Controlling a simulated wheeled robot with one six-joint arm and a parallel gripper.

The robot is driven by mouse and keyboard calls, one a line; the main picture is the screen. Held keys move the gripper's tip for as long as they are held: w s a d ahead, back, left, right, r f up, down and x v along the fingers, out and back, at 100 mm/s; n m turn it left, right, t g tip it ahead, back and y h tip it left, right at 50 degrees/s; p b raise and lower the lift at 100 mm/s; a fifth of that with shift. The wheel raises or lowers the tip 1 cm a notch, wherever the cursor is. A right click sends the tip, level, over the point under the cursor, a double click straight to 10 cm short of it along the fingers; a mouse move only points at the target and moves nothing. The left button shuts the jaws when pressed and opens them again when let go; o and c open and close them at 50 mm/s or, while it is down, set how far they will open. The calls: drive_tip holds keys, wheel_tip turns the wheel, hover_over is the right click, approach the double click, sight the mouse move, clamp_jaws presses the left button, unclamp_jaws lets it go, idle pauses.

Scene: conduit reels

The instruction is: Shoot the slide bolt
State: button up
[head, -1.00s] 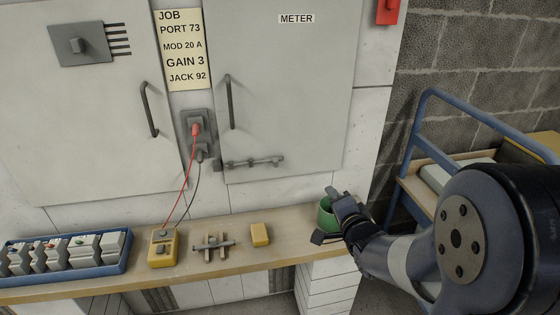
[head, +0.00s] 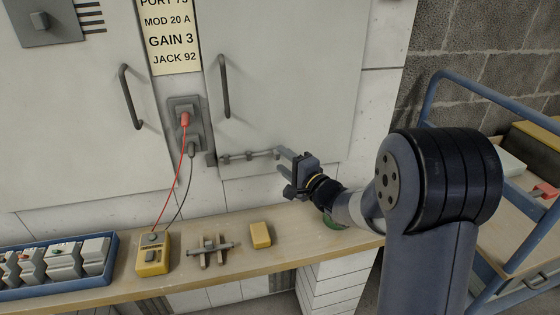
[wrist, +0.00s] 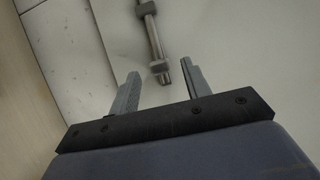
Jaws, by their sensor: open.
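The slide bolt (head: 248,156) is a grey metal rod lying level in brackets along the lower edge of the right cabinet door (head: 290,80). A dark block (head: 211,159) sits at its left end; I cannot tell whether the rod enters it. My gripper (head: 284,162) is open and empty just right of the bolt's right end. In the wrist view, the bolt (wrist: 153,33) runs down from the top, and its near end with a bracket appears between the two fingertips (wrist: 160,70). Neither finger clearly touches it.
A wooden shelf (head: 190,263) below holds a yellow meter (head: 153,255), a grey metal part on supports (head: 214,248), a yellow block (head: 260,235) and a blue tray (head: 108,275). Red and black leads hang from the socket (head: 185,108). A blue trolley (head: 430,100) stands right.

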drive_tip(key=shift+x, duration=1.05)
clamp_jaws()
